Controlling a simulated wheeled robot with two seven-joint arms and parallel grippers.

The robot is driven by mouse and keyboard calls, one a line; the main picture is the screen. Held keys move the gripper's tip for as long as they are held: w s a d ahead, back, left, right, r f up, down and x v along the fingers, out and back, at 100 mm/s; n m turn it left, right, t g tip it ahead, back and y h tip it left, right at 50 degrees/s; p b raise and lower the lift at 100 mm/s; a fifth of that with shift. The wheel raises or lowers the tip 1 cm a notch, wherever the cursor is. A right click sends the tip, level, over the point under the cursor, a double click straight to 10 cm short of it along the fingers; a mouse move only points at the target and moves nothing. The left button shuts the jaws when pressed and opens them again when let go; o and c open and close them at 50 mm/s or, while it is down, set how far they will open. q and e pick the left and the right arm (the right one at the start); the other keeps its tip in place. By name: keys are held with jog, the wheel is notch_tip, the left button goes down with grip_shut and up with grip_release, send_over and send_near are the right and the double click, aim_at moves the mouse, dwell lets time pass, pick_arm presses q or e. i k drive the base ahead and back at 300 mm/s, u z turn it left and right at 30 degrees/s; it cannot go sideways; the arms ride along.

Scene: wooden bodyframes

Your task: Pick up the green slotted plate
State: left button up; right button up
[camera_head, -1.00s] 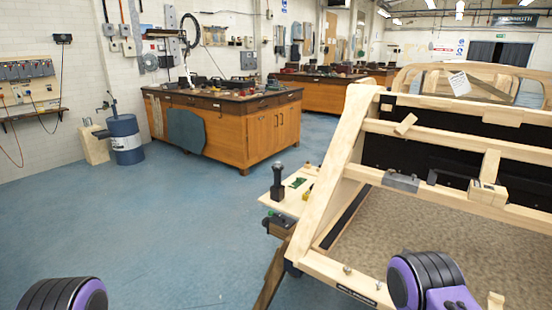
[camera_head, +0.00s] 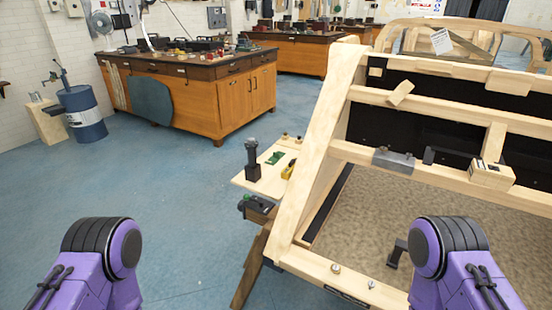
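The green slotted plate (camera_head: 276,157) is a small flat green piece. It lies on a pale wooden board (camera_head: 248,185) left of the wooden bodyframe, beside a dark upright tool (camera_head: 252,160) and a yellow item (camera_head: 289,169). Its slots are too small to make out. Only purple and black links of my two arms show, at the lower left and lower right. Both grippers are out of view, and nothing touches the plate.
The wooden bodyframe (camera_head: 318,150) fills the right side, close to the board. A dark vise-like tool (camera_head: 257,208) sits at the board's front edge. A workbench (camera_head: 190,95) and a blue drum (camera_head: 83,113) stand farther back. The blue floor at left is clear.

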aim_at(276, 157)
jog(key=u, duration=0.85)
jog(key=k, duration=1.15)
jog(key=u, duration=0.95)
jog(key=i, duration=3.1)
jog(key=z, duration=0.55)
jog(key=i, duration=1.5)
jog(key=z, duration=1.05)
jog(key=i, duration=0.85)
jog(key=z, duration=1.75)
jog(key=i, duration=0.95)
jog(key=z, duration=1)
jog(key=i, duration=0.95)
jog(key=z, duration=0.2)
